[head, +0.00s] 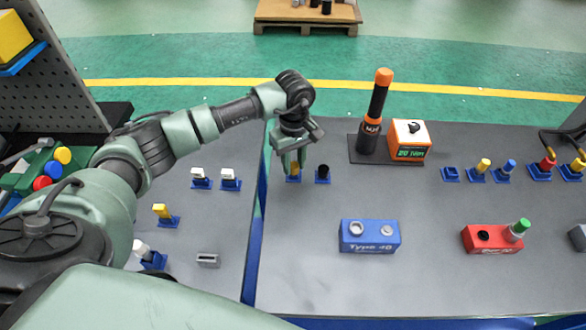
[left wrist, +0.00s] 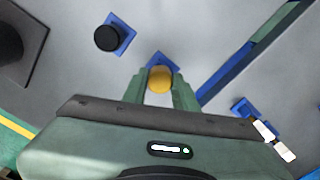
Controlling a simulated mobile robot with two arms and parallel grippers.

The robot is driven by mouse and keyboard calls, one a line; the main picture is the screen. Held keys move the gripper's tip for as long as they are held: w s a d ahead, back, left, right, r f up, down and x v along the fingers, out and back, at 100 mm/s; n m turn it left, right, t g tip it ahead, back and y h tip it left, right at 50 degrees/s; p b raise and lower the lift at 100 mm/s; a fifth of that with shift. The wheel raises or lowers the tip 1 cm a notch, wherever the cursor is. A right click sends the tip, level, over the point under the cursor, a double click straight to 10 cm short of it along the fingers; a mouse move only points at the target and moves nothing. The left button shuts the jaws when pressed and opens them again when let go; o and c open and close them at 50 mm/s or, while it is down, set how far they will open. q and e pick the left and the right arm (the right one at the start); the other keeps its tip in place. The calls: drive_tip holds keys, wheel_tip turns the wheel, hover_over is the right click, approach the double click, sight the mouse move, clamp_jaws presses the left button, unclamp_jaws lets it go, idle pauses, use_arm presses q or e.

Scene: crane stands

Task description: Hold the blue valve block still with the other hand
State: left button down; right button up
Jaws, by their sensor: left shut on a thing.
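The blue valve block (head: 369,237), marked "Type 40", sits on the grey table with two round ports on its top. Nothing touches it. My left gripper (head: 293,172) is well behind it and to its left, pointing down. It is shut on a yellow-topped piece (left wrist: 160,79) at a small blue stand, and the fingers stand on both sides of the piece in the left wrist view. Whether the piece is still seated in the stand I cannot tell. My right gripper is not in view.
A red block (head: 491,238) with a green-capped piece stands to the right. A black-capped piece (head: 323,172) is close beside my left gripper. A torque tool (head: 374,115) and an orange box (head: 408,138) stand behind. The table around the blue block is clear.

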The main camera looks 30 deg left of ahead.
sight(294, 165)
use_arm(q)
drive_tip(key=shift+r+p, duration=0.6)
drive_tip(key=shift+r, duration=0.9)
